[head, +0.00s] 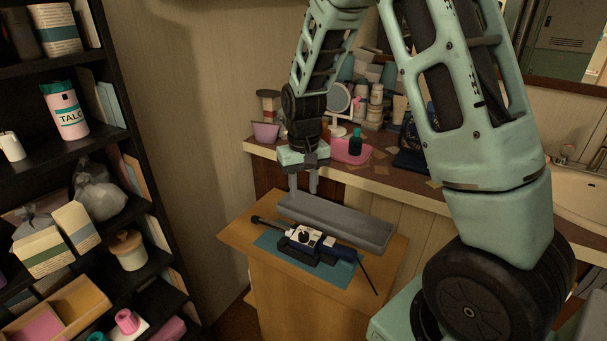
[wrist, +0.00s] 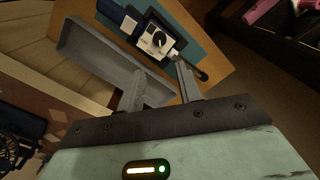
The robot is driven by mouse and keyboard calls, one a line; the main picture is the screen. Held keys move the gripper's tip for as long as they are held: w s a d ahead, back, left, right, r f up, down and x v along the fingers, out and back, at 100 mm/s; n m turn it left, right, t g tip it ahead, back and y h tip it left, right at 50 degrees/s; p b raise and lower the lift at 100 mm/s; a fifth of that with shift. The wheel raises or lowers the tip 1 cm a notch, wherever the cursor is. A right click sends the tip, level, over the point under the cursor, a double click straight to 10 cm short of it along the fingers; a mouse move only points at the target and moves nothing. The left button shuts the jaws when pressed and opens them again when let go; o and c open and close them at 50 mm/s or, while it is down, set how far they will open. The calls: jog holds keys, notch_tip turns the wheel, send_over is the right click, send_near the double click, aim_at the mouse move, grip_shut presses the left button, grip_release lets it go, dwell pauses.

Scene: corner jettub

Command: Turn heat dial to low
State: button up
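A heating tool with a white and dark-blue body (head: 314,239) lies in a black cradle (head: 310,254) on a teal mat (head: 343,273). Its black barrel (head: 268,223) points left and its cord (head: 370,278) trails right. The dark heat dial (wrist: 159,39) sits on the white section (wrist: 150,47) in the wrist view; its setting is too small to read. My gripper (head: 303,190) is open and empty, above and behind the tool. In the wrist view the fingers of my gripper (wrist: 161,76) are apart, with the dial beyond the tips. Neither finger appears to touch the dial.
A grey open tray (head: 335,220) lies behind the tool on the small wooden cabinet (head: 277,290). A counter (head: 390,184) behind holds toiletries, a round mirror (head: 339,99) and a pink container (head: 350,151). A dark shelf unit (head: 140,170) stands at left.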

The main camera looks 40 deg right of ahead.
aim_at(304, 234)
jog(key=shift+r, duration=1.45)
jog(key=o, duration=0.3)
jog(key=shift+d+r+p, duration=0.1)
jog(key=shift+p, duration=0.25)
notch_tip(304, 234, down, 18)
jog(key=n+p, duration=0.7)
jog(key=p, duration=0.1)
jog(key=shift+r, duration=0.15)
jog(key=c, duration=1)
